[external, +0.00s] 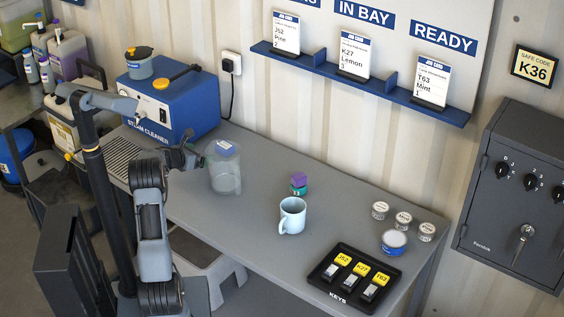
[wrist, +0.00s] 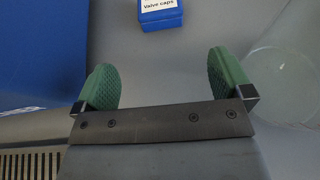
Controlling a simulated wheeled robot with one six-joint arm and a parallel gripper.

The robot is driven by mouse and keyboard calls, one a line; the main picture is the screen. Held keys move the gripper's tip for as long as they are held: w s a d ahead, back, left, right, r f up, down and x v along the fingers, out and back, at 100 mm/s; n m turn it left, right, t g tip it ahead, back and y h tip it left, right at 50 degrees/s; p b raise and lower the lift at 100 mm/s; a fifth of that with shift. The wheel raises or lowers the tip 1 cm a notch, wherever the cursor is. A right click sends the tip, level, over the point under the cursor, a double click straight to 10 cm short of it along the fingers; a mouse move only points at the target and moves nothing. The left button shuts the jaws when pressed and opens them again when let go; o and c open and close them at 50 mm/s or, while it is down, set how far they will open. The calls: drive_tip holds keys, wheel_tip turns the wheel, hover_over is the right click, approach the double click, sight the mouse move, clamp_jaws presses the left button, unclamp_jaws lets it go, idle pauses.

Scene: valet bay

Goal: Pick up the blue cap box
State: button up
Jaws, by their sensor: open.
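The blue cap box (wrist: 160,16), with a white "Valve caps" label, is at the top middle of the wrist view, cut off by the frame edge. In the external view a small blue box with a pale top (external: 224,148) shows at the rim of the clear jug (external: 224,178); it looks like the same box, partly hidden by the jug. My gripper (wrist: 162,78) is open and empty, its green fingers apart. The box lies beyond the fingertips, roughly centred between them. In the external view my gripper (external: 188,157) is above the bench, left of the jug.
The blue steam cleaner (external: 172,105) stands left of the box and the clear jug (wrist: 286,82) stands right. Farther right on the bench (external: 225,215) are a purple and teal stack (external: 299,183), a mug (external: 292,216), small tins and a black key tray (external: 330,290).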

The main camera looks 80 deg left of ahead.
drive_tip(key=x, duration=0.5)
drive_tip(key=shift+w+a+f+p, duration=0.1)
drive_tip(key=shift+w+a+p, duration=0.15)
drive_tip(key=shift+w+p, duration=0.05)
drive_tip(key=x, duration=0.2)
drive_tip(key=p+x, duration=0.1)
drive_tip(key=x, duration=0.1)
drive_tip(key=shift+w+a+r, duration=0.1)
drive_tip(key=shift+w+r, duration=0.15)
drive_tip(key=shift+r, duration=0.15)
drive_tip(key=shift+w+a+f+p, duration=0.3)
drive_tip(key=shift+w+a+p, duration=0.05)
drive_tip(key=shift+w+a, duration=0.1)
drive_tip(key=c, duration=1)
